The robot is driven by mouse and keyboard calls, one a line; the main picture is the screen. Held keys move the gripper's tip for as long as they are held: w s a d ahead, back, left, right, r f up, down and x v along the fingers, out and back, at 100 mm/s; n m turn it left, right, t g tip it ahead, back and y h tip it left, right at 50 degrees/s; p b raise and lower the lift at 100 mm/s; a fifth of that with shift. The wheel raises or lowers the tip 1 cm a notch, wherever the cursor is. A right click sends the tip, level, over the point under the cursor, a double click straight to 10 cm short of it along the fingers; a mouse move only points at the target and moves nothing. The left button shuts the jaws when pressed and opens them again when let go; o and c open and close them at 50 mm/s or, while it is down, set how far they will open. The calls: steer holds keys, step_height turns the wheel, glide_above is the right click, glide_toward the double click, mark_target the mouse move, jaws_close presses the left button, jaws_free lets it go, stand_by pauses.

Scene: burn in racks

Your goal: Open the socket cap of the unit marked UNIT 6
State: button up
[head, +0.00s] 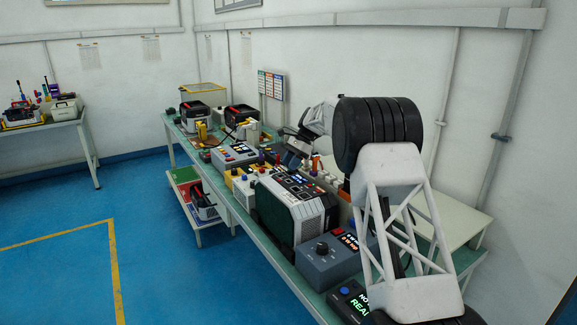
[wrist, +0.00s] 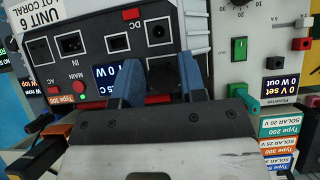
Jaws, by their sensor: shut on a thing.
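UNIT 6 shows upside down in the wrist view as a dark panel with a white name label (wrist: 38,48) at the left. Its panel carries framed sockets, including the DC socket (wrist: 158,31) near the top middle, a red MAIN button and a small blue display. My gripper (wrist: 160,76) has its two blue fingers against this panel, just below the DC socket in the picture. It is shut on a dark piece, apparently the socket cap, whose outline is hard to make out between the fingers. In the head view my forearm (head: 319,119) reaches over the bench; the fingertips are unclear.
In the wrist view a pale supply with a green switch (wrist: 239,49) stands close at the right, with coloured type labels (wrist: 280,127) below. The bench also holds a large green-and-white unit (head: 292,210) and a blue-grey box (head: 330,262) with a knob.

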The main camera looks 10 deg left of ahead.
steer(key=shift+w+d+r+g+y, duration=0.2)
steer(key=shift+w+d+g+y, duration=0.1)
steer(key=shift+g+y, duration=0.4)
steer(key=o, duration=0.9)
steer(key=shift+v, duration=3.9)
steer(key=shift+o, duration=0.2)
